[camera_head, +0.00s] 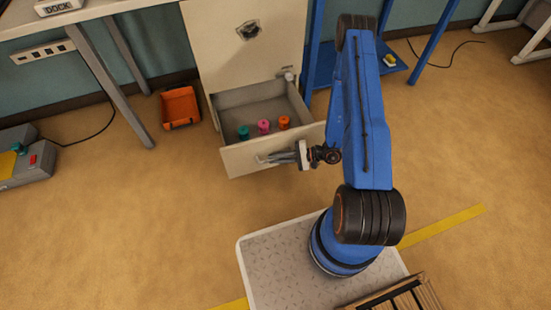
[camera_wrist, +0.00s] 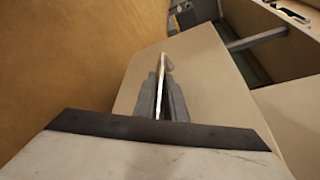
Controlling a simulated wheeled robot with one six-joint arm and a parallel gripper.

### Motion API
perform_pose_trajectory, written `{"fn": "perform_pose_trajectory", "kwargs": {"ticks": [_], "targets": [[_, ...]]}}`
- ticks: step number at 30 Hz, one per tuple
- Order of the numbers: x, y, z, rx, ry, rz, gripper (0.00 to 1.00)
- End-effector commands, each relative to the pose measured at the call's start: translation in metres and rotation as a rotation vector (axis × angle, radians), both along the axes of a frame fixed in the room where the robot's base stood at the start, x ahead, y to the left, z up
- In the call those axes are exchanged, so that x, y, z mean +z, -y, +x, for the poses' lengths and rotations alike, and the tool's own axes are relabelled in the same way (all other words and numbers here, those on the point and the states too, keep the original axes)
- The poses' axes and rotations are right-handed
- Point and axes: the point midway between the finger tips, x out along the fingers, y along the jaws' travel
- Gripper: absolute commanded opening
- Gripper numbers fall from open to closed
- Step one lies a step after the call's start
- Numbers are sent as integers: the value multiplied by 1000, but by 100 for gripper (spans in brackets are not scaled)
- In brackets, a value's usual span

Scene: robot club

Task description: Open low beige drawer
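The low beige drawer (camera_head: 262,156) is pulled well out of the beige cabinet, with its inside showing. Three small spools lie in it: a teal one (camera_head: 243,132), a pink one (camera_head: 264,126) and an orange one (camera_head: 284,122). My gripper (camera_head: 276,157) is at the drawer's front face, at the bar handle (camera_head: 264,158). In the wrist view the two fingers (camera_wrist: 163,98) lie close on either side of the thin handle (camera_wrist: 162,72), against the beige front (camera_wrist: 200,72). The fingers hide part of the handle.
The cabinet's upper front (camera_head: 225,55) is closed. An orange bin (camera_head: 180,107) stands on the floor left of the cabinet, near a grey table leg (camera_head: 115,95). A blue rack (camera_head: 391,62) stands to the right. The floor in front of the drawer is clear.

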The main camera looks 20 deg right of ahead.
Motion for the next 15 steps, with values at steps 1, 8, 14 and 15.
{"fn": "perform_pose_trajectory", "kwargs": {"ticks": [1,8,14,15], "targets": [[-1,2,2,-4,1,-3,20],[0,1,1,-2,1,-2,29],[1,4,0,-3,0,-1,29],[1,6,0,-3,0,-1,29]]}}
